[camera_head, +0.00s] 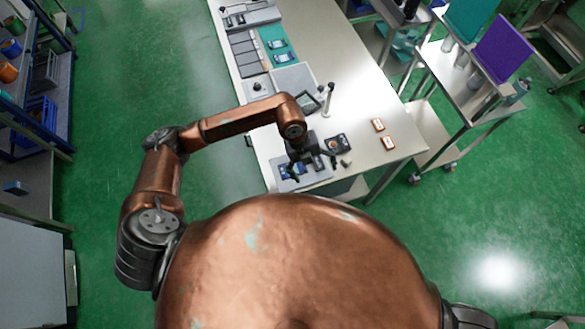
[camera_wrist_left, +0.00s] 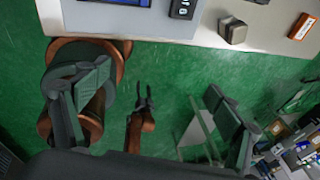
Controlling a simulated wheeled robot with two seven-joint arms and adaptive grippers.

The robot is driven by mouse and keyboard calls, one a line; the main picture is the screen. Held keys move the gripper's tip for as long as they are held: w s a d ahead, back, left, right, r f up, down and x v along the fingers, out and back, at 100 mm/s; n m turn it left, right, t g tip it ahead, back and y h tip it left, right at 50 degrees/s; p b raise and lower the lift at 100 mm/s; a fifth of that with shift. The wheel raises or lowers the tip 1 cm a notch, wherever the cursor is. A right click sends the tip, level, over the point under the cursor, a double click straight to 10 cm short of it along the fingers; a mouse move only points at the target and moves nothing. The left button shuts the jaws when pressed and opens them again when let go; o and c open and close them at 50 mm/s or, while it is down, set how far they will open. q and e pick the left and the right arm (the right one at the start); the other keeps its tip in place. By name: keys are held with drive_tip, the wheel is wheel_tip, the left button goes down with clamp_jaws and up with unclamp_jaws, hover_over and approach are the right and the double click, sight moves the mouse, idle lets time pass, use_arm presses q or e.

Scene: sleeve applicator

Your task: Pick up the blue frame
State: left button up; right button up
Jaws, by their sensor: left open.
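A small blue item, likely the blue frame (camera_head: 298,169), lies on a grey plate (camera_head: 318,179) at the near left corner of the white table. My arm and fingers partly cover it. In the left wrist view a blue piece (camera_wrist_left: 128,2) on a grey plate is cut off by the top edge. My left gripper (camera_head: 312,168) is over the plate, open, its fingers wide apart with nothing between them in the left wrist view (camera_wrist_left: 157,88). My right gripper (camera_wrist_left: 143,97) shows small in the left wrist view, its dark prongs apart and empty.
Beside the plate are a black device (camera_head: 338,143), a small grey block (camera_head: 346,162) and two orange-and-white boxes (camera_head: 378,125). A slim post (camera_head: 328,100) stands behind. Blue items lie on a teal mat (camera_head: 272,34) farther back. A cart (camera_head: 440,110) stands right of the table.

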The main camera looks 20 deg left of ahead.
use_arm(q)
drive_tip(key=w+a+y, duration=0.1)
drive_tip(key=a, duration=0.2)
drive_tip(key=w+a+f+y, duration=0.1)
drive_tip(key=a, duration=0.2)
drive_tip(key=w+a+f+n+y, duration=0.1)
drive_tip(key=a+y, duration=0.1)
drive_tip(key=shift+w+a+t, duration=0.3)
drive_tip(key=shift+a, duration=0.1)
wheel_tip(320, 180, down, 7)
drive_tip(key=shift+p, duration=0.9)
drive_tip(key=shift+d, duration=0.1)
drive_tip(key=shift+c, duration=0.2)
drive_tip(key=c, duration=1.2)
